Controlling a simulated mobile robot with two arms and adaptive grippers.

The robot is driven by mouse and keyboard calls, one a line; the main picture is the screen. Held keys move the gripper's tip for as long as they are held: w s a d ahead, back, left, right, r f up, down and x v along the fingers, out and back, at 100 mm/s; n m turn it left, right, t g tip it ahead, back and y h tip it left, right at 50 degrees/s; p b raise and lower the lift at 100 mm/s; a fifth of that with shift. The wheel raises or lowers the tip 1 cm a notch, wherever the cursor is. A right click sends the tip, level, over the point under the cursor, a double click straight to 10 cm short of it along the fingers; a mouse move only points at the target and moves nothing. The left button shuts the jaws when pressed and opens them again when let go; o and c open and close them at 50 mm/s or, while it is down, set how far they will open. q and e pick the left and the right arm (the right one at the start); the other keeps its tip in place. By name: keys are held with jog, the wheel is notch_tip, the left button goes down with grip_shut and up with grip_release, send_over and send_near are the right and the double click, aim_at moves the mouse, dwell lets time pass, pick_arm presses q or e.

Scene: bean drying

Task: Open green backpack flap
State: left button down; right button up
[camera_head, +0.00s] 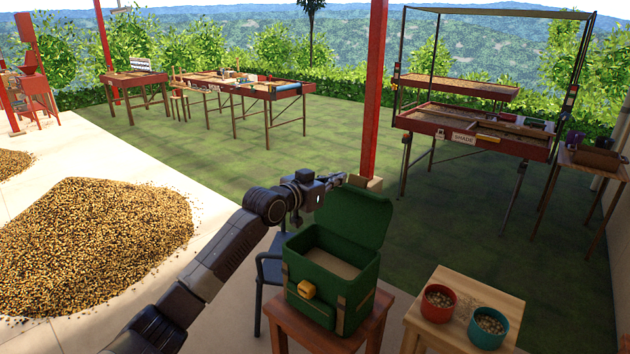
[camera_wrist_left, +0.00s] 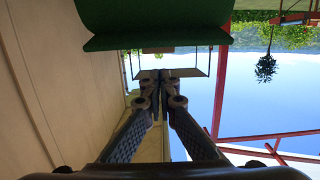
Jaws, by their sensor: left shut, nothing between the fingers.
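The green backpack (camera_head: 318,292) stands on a small wooden table. Its flap (camera_head: 357,215) is raised and tilted back, so the tan inside shows. A yellow buckle (camera_head: 307,290) is on its front. My left gripper (camera_head: 340,180) is above the backpack, near the upper left edge of the raised flap. In the left wrist view its fingers (camera_wrist_left: 160,80) are together with nothing between them. A green surface, probably the flap (camera_wrist_left: 150,22), fills the top of that view. I cannot tell if the gripper touches it. My right gripper is not in view.
The backpack's table (camera_head: 370,330) is beside another small table (camera_head: 490,285) with a red bowl (camera_head: 438,303) and a teal bowl (camera_head: 488,328). A dark chair (camera_head: 268,270) stands behind the backpack. A red post (camera_head: 373,110) rises behind. A bean pile (camera_head: 95,240) lies left.

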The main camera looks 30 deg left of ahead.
pick_arm(q)
jog(key=s+r+b, duration=0.2)
jog(key=s+b, duration=0.1)
jog(key=s, duration=0.3)
jog(key=shift+s+r, duration=0.15)
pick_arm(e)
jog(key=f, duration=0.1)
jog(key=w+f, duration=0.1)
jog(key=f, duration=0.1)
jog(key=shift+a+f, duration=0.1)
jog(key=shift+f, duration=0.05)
pick_arm(q)
jog(key=shift+s+a, duration=0.1)
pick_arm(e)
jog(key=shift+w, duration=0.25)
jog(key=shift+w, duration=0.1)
